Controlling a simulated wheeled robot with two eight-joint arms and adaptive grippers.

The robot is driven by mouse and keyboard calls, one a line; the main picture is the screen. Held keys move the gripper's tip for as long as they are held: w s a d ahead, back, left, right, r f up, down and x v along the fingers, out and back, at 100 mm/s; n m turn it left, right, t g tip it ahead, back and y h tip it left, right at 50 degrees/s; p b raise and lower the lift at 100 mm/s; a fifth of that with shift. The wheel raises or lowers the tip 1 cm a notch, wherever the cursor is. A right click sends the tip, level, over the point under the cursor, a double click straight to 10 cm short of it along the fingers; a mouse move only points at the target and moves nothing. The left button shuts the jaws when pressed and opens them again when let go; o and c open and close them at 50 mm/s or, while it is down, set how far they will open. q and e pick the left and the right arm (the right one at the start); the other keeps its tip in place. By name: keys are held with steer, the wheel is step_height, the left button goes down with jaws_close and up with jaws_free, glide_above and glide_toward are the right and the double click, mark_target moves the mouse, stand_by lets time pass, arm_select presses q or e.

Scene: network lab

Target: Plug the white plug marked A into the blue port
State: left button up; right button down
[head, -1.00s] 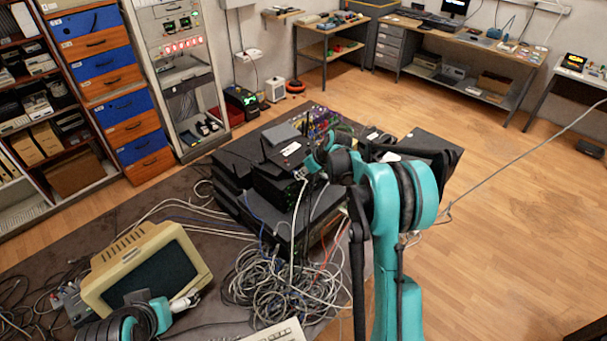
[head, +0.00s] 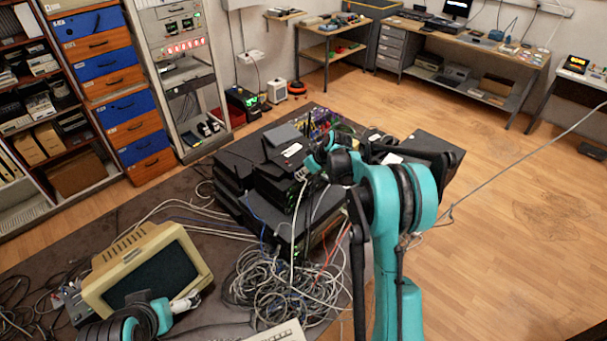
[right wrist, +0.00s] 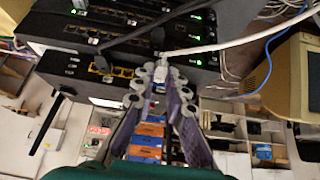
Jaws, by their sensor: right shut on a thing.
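My right gripper (head: 306,171) is at the front of the stack of black network devices (head: 270,185). In the right wrist view its fingers (right wrist: 161,84) are shut on a white plug (right wrist: 161,71), close to the front of a device with yellow-rimmed ports (right wrist: 112,72). A white cable (right wrist: 230,44) runs past the plug to the right. I cannot read a letter on the plug. I cannot make out the blue port, nor tell whether the plug touches a port. My left gripper (head: 187,302) is low at the left, before the beige monitor; its finger opening is unclear.
A tangle of grey cables (head: 275,285) lies in front of the stack. The beige monitor (head: 110,272) stands to the left, and a pale keyboard (head: 275,333) is at the bottom edge. A blue cable (right wrist: 262,75) crosses right of my fingers. Open wooden floor (head: 520,190) lies to the right.

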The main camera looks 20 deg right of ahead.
steer(key=shift+w, duration=0.1)
steer(key=c, duration=1.5)
jaws_free()
steer(key=shift+o, duration=0.2)
steer(key=v, duration=1.2)
steer(key=s+a+f+m+h+b, duration=0.15)
steer(key=s+a+b, duration=0.3)
steer(key=s, duration=0.45)
steer(key=s+a+f+m+b, duration=0.15)
steer(key=s+a+b, duration=0.3)
steer(key=s, duration=0.45)
steer(key=s+a+f+m+t+h+b, duration=0.1)
steer(key=s+f+m+b, duration=0.1)
steer(key=s+f+b, duration=0.5)
steer(key=s+f, duration=0.5)
steer(key=s, duration=0.3)
steer(key=shift+a+f, duration=0.2)
steer(key=shift+f, duration=0.2)
